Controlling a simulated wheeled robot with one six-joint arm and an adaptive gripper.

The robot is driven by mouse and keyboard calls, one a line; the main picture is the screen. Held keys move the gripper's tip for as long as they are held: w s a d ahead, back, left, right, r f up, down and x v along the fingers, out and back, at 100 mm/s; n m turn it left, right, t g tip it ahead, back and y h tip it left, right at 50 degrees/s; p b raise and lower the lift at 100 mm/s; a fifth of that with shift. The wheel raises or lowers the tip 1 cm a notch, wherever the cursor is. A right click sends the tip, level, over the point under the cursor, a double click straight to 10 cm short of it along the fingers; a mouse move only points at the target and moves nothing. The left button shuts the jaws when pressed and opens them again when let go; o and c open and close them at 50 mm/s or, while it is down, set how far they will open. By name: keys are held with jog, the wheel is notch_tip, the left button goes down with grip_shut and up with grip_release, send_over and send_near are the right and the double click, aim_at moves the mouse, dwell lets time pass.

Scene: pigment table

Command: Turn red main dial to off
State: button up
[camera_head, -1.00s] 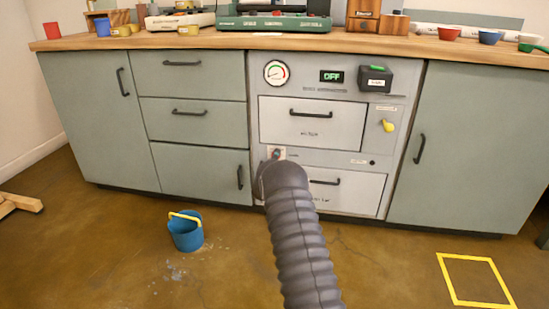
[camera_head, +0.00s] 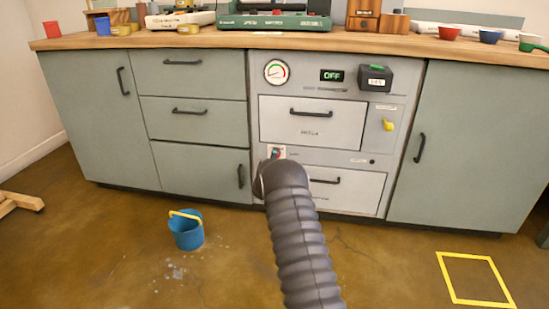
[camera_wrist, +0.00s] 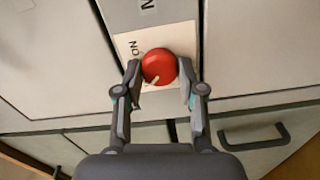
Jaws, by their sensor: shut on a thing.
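The red main dial (camera_wrist: 158,66) is a round red knob with a pale pointer mark, on a cream plate (camera_wrist: 182,36) lettered "ON" in the wrist view. The pointer slants toward the lower left in that view. My gripper (camera_wrist: 160,85) has its two fingers on either side of the dial, shut on it. In the head view my grey arm covers most of the dial, and only the plate (camera_head: 277,149) shows above it. The small display (camera_head: 332,76) on the panel reads "OFF" in green.
A blue bucket (camera_head: 186,231) stands on the floor at left. A yellow taped outline (camera_head: 474,278) marks the floor at right.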

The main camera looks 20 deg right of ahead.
jog(key=o, duration=1.1)
jog(key=shift+w+a, duration=0.1)
jog(key=shift+a, duration=0.15)
jog(key=shift+o, duration=0.2)
jog(key=shift+d, duration=0.2)
jog(key=v, duration=1.2)
